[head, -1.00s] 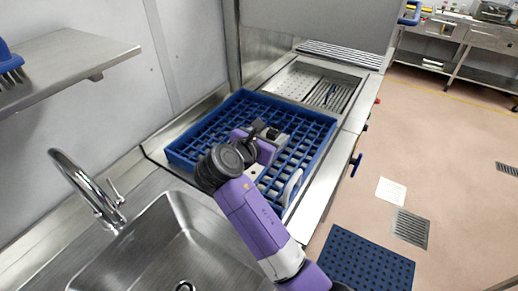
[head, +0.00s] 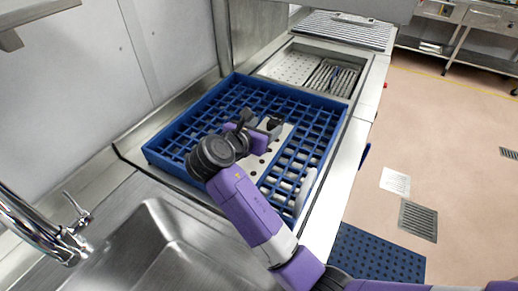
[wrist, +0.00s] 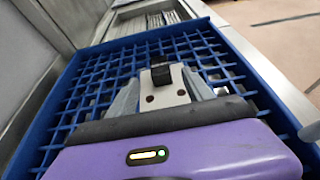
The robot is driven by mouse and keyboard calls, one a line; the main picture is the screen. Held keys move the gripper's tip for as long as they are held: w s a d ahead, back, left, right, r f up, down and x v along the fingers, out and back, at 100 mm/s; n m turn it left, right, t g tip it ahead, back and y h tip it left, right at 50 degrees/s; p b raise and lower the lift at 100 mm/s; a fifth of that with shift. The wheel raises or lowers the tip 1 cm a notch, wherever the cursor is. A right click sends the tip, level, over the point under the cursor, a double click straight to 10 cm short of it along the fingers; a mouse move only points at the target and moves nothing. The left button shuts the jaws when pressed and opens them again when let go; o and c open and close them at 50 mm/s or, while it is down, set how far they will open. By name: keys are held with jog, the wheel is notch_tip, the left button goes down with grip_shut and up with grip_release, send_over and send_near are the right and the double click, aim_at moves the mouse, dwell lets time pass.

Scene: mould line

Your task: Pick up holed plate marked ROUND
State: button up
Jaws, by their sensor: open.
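A pale plate with dark holes (head: 256,166) lies in the blue gridded crate (head: 160,150), partly hidden under my wrist. Its marking cannot be read. In the wrist view a pale holed piece (wrist: 165,93) with a black block (wrist: 161,73) on it shows between my grey fingers, apparently the same plate. My gripper (head: 270,126) is over the plate inside the crate. In the wrist view my gripper (wrist: 163,82) is open, with its fingers to either side of the black block. Whether they touch it cannot be told.
A white rounded object (head: 305,190) stands at the crate's right side. A steel sink (head: 160,245) and tap (head: 40,230) lie in front. A recessed steel tray (head: 290,68) is behind the crate. A blue mat (head: 375,260) lies on the open floor at right.

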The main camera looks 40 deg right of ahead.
aim_at(272, 125)
jog(key=x, duration=0.7)
jog(key=shift+f+p, duration=0.3)
jog(key=shift+f, duration=0.15)
grip_shut()
